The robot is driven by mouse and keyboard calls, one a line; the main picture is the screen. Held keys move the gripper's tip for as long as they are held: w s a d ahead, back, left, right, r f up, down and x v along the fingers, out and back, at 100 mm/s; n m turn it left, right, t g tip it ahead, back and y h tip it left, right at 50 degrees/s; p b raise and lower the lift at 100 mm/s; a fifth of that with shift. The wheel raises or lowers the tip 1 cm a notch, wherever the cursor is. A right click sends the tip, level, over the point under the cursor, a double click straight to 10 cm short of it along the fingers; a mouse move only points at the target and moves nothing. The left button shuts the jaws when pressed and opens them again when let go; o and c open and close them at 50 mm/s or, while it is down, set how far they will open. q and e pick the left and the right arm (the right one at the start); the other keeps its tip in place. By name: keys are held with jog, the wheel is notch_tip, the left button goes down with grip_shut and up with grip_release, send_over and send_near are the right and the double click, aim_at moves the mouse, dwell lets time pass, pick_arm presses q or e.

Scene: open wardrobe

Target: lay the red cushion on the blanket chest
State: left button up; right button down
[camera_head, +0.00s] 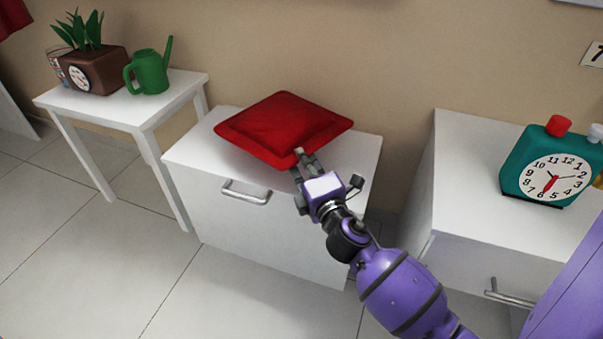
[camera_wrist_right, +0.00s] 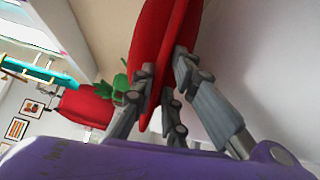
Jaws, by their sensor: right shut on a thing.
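The red cushion (camera_head: 283,127) is over the top of the white blanket chest (camera_head: 359,146) in the head view. Its near corner is between the fingers of my right gripper (camera_head: 306,160), which is shut on it. The cushion looks roughly level; whether it touches the chest top or hangs just above it, I cannot tell. In the right wrist view the cushion (camera_wrist_right: 172,40) rises edge-on from between the fingers of my right gripper (camera_wrist_right: 160,95). My left gripper is out of view.
A white cabinet (camera_head: 462,170) at right bears a teal alarm clock (camera_head: 540,170). The chest has a metal handle (camera_head: 246,193). Tiled floor lies in front.

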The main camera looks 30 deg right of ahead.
notch_tip(320, 180, down, 3)
jog(key=shift+f+b, duration=0.15)
jog(key=shift+b, duration=0.8)
jog(key=c, duration=2.1)
grip_release()
jog(key=o, duration=0.4)
jog(key=shift+s, duration=0.1)
jog(key=s, duration=0.4)
jog(key=s+a+p, duration=0.1)
jog(key=s, duration=0.2)
jog(key=s+a, duration=0.1)
jog(key=s, duration=0.3)
jog(key=shift+s+a, duration=0.15)
jog(key=shift+s, duration=0.2)
